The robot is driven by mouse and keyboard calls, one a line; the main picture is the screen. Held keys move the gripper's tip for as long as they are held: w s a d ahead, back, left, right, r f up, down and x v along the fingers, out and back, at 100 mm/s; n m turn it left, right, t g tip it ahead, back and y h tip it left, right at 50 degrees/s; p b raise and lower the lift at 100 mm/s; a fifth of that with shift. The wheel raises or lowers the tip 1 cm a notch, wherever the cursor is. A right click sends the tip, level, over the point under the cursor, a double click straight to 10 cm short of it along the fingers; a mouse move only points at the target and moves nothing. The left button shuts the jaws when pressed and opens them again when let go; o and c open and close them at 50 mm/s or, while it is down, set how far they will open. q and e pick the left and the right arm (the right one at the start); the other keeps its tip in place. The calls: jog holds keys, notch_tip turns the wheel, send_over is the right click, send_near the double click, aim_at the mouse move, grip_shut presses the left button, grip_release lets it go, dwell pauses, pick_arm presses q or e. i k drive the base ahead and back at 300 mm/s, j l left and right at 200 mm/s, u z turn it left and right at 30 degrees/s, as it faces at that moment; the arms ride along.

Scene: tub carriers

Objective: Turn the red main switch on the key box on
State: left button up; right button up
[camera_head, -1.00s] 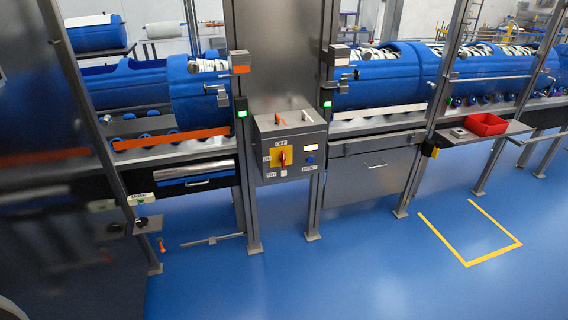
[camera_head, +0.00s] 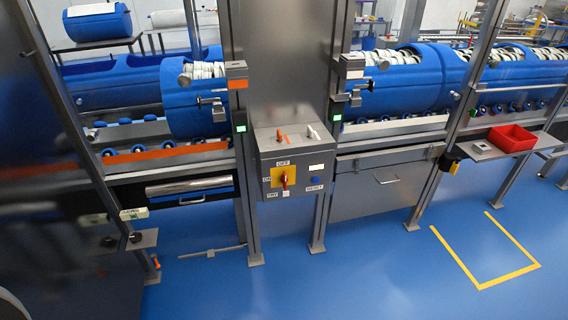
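The key box (camera_head: 310,162) is a grey metal box fixed at the front of the middle steel column. On its face a red main switch (camera_head: 284,181) sits on a yellow plate (camera_head: 276,177). The plate carries an OFF label at the top and an ON label at the left. The red handle looks upright, in line with the OFF label. A blue reset button (camera_head: 315,181) is to its right. An orange-red key-like piece and a pale one stand on the box's top. Neither gripper is in view.
Blue tubs (camera_head: 395,85) lie on roller carriers behind steel posts at both sides. A red tray (camera_head: 511,139) sits on a small shelf at right. Yellow floor marking (camera_head: 489,283) outlines a bay. Blue floor (camera_head: 370,275) before the box is clear.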

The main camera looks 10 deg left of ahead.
aim_at(284, 179)
jog(key=i+z, duration=0.5)
jog(key=i+j+z, duration=0.45)
jog(key=i+l+z, duration=0.2)
jog(key=z, duration=0.15)
jog(key=i+z, duration=0.75)
jog(key=i+u, duration=0.15)
jog(key=u, duration=0.3)
jog(key=i+l+u, duration=0.15)
jog(key=u, duration=0.25)
jog(key=i+l+u, duration=0.15)
jog(key=u, duration=0.3)
